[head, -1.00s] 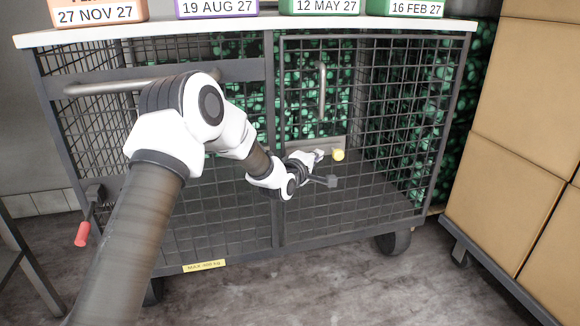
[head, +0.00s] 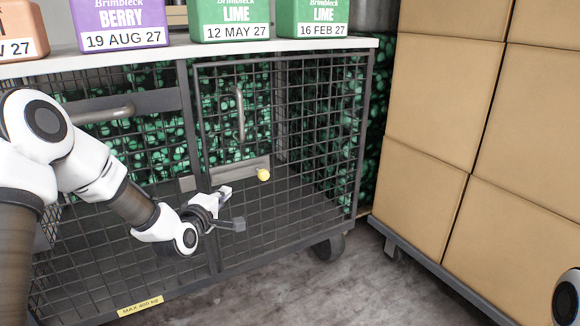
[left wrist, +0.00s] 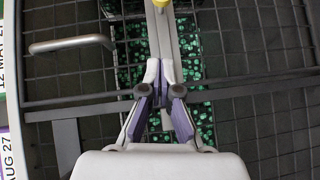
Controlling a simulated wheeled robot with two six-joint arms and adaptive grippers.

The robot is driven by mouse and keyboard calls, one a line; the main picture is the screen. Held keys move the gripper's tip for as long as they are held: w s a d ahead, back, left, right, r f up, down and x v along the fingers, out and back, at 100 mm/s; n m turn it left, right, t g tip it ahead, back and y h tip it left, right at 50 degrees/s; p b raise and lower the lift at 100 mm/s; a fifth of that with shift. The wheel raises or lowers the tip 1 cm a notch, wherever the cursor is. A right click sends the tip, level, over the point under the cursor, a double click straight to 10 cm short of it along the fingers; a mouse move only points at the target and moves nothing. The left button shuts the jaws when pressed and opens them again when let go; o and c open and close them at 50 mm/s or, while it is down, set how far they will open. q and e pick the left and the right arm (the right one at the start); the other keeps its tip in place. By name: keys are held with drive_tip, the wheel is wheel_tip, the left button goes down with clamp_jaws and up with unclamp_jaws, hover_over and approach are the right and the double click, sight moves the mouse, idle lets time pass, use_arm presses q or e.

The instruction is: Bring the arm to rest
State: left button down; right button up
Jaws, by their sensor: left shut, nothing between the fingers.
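My left arm (head: 95,165) reaches in from the left across the front of a wire-mesh cage cart (head: 190,110). Its gripper (head: 225,191) is in front of the cart door, below and left of a yellow knob (head: 263,174) on a metal latch plate. In the left wrist view the two fingers (left wrist: 159,66) meet at their tips, with nothing between them. The yellow knob (left wrist: 162,3) shows beyond the tips at the top edge there, apart from them. My right gripper is not seen; only a piece of my own body shows at the lower right edge.
Ice cream tubs, one purple (head: 122,20) and two green, stand on the cart's white top (head: 200,49), with an orange one at left. The door has an upright handle (head: 240,113). Stacked cardboard boxes (head: 450,95) stand on a dolly at right. Grey floor (head: 360,290) lies open between.

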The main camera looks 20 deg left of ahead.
use_arm(q)
drive_tip(key=s+d+f+m+g+h, duration=0.1)
drive_tip(key=s+d+f+g, duration=0.2)
drive_tip(key=f, duration=0.6)
drive_tip(key=s+d+f+m+g+h, duration=0.1)
drive_tip(key=s+d+f, duration=0.25)
drive_tip(key=f, duration=0.55)
drive_tip(key=s+d+f+m+g, duration=0.3)
drive_tip(key=s+f, duration=0.3)
drive_tip(key=s, duration=0.3)
drive_tip(key=s+d+f+m+g, duration=0.35)
drive_tip(key=s+f, duration=0.25)
drive_tip(key=s, duration=0.2)
drive_tip(key=s+d+f+m+g, duration=0.2)
drive_tip(key=s+f+g, duration=0.1)
drive_tip(key=s+f, duration=0.5)
drive_tip(key=s+r+m+g, duration=0.25)
drive_tip(key=s+m, duration=0.35)
drive_tip(key=s, duration=0.3)
wheel_tip(320, 180, up, 27)
drive_tip(key=p, duration=2.7)
drive_tip(key=shift+m+g+y+p, duration=0.3)
drive_tip(key=shift+m+g+p, duration=0.05)
drive_tip(key=shift+m+g, duration=0.1)
drive_tip(key=shift+r, duration=0.1)
